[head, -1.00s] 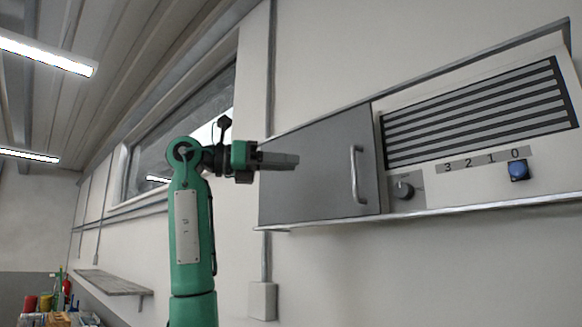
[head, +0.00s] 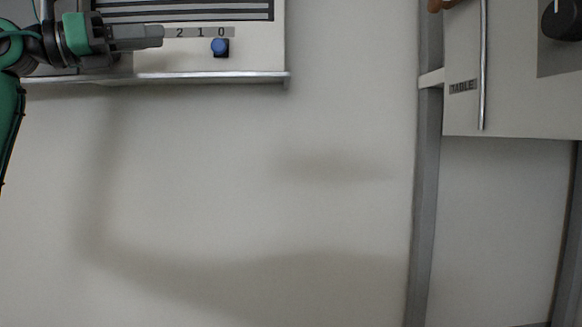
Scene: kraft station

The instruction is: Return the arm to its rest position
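My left gripper (head: 160,36) is at the upper left of the head view, on the green and black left arm (head: 12,95). Its grey fingers point right and look close together, with nothing visible between them; whether they are fully shut is hard to tell from this side. It is in front of the wall panel, left of the blue button (head: 220,47) and over part of the number strip (head: 205,32). My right gripper is not in view.
The wall panel has a dark slatted grille (head: 190,10) and a metal lower ledge (head: 220,78). A second panel labelled TABLE (head: 463,86), with a vertical bar (head: 483,70) and a black knob (head: 563,20), is at the upper right. Bare wall (head: 300,190) lies between and below.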

